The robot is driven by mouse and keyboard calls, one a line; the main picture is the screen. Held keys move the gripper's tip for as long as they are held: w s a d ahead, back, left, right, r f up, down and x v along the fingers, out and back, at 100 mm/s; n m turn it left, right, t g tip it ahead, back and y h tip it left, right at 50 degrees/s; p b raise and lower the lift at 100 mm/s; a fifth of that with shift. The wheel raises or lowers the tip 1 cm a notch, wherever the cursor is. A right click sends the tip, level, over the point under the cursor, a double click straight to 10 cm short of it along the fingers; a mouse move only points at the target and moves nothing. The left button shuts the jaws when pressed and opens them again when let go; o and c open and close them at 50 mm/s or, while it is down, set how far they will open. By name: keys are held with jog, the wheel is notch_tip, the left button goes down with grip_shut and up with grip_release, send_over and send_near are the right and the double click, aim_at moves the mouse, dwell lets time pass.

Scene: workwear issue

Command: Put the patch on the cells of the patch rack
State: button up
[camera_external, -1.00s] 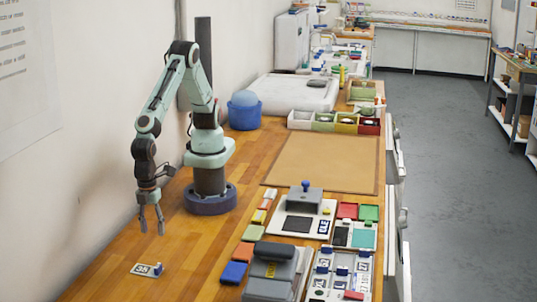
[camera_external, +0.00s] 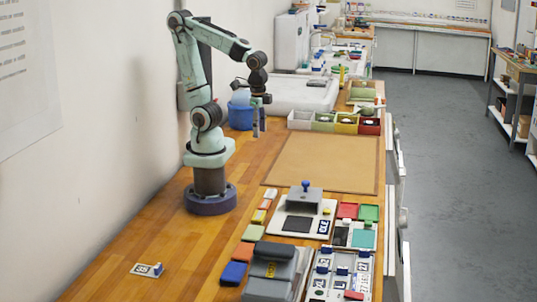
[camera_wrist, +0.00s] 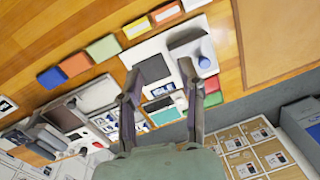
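My gripper (camera_external: 259,130) hangs above the bench near the blue bucket, well away from patch and rack. In the wrist view my gripper (camera_wrist: 160,74) has its two fingers apart and nothing between them.
Several coloured blocks (camera_external: 233,272), a grey box (camera_external: 272,268) and a white tray with a dark pad (camera_external: 299,224) stand beside the rack. A brown mat (camera_external: 325,163) lies clear. A blue bucket (camera_external: 242,115) and coloured bins (camera_external: 345,122) stand farther back. Bare wood surrounds the patch.

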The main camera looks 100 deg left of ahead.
jog(key=shift+o, duration=1.1)
jog(key=s+a+n, duration=0.2)
jog(key=s+a, duration=0.1)
jog(key=shift+s+a+f+n, duration=0.15)
jog(key=shift+s+a+n, duration=0.15)
jog(key=shift+s+a, duration=0.1)
jog(key=shift+o, duration=1.2)
jog(key=shift+s+a, duration=0.25)
jog(key=shift+s, duration=0.05)
